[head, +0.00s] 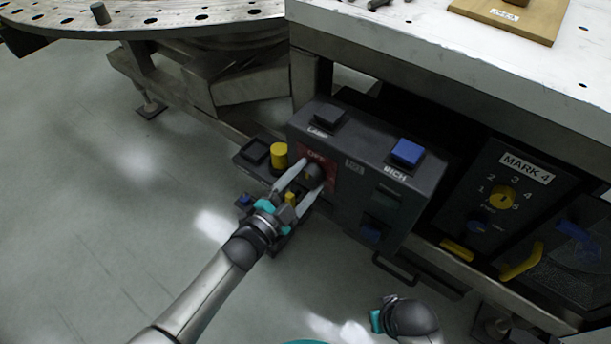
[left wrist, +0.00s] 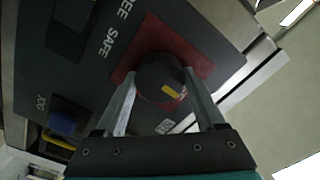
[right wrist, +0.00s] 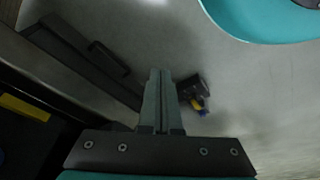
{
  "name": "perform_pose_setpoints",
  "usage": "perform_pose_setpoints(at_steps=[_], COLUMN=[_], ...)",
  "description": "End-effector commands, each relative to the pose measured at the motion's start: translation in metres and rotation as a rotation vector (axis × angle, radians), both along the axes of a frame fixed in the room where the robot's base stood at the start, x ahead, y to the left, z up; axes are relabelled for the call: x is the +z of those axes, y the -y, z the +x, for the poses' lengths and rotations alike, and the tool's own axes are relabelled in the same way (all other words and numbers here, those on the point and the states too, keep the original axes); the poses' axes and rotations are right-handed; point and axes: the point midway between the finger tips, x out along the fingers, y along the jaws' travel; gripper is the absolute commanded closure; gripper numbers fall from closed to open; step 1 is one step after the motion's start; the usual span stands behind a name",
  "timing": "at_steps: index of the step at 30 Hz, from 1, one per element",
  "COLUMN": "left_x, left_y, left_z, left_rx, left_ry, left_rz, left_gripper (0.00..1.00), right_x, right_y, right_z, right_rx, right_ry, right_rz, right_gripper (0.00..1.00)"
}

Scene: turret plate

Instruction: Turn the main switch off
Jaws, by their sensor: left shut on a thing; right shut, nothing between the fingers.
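The main switch is a dark round knob (head: 313,175) with a yellow mark, on a red plate (head: 331,166) at the left part of the dark control box (head: 366,165). My left gripper (head: 304,180) is shut on the knob, one finger on each side. In the left wrist view the knob (left wrist: 160,78) sits between the fingertips, and its yellow mark points down and to the right. The words on the red plate are partly hidden. My right gripper (right wrist: 158,75) is shut and empty, over the floor in its own view.
A MARK 4 panel (head: 501,200) with a yellow dial stands to the right. The white table (head: 470,70) overhangs behind. The floor (head: 90,200) is clear at left.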

Motion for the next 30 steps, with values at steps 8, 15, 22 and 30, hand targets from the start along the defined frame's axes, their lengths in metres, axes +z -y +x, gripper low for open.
perform_pose_setpoints(at_steps=[8,15,22,30], left_x=[0.0004,0.0001,0.0001,0.0001], left_y=[0.0,0.0001,0.0002,0.0002], left_z=[0.0001,0.0,-0.0001,0.0], left_rx=[0.0,0.0,0.0,0.0], left_ry=[-0.045,-0.054,-0.055,-0.053], left_rz=[-0.063,-0.076,-0.076,-0.074], left_gripper=[0.84,0.84,0.84,0.01], right_x=[-0.0063,-0.0075,-0.0075,-0.0075], right_y=[0.0005,0.0006,0.0005,0.0005], right_z=[-0.0041,-0.0044,-0.0043,-0.0043], right_rx=[0.001,0.001,0.001,0.001], right_ry=[-0.011,-0.011,-0.01,-0.011], right_rz=[-0.001,-0.001,-0.001,-0.001], right_gripper=[1.0,1.0,1.0,1.0])
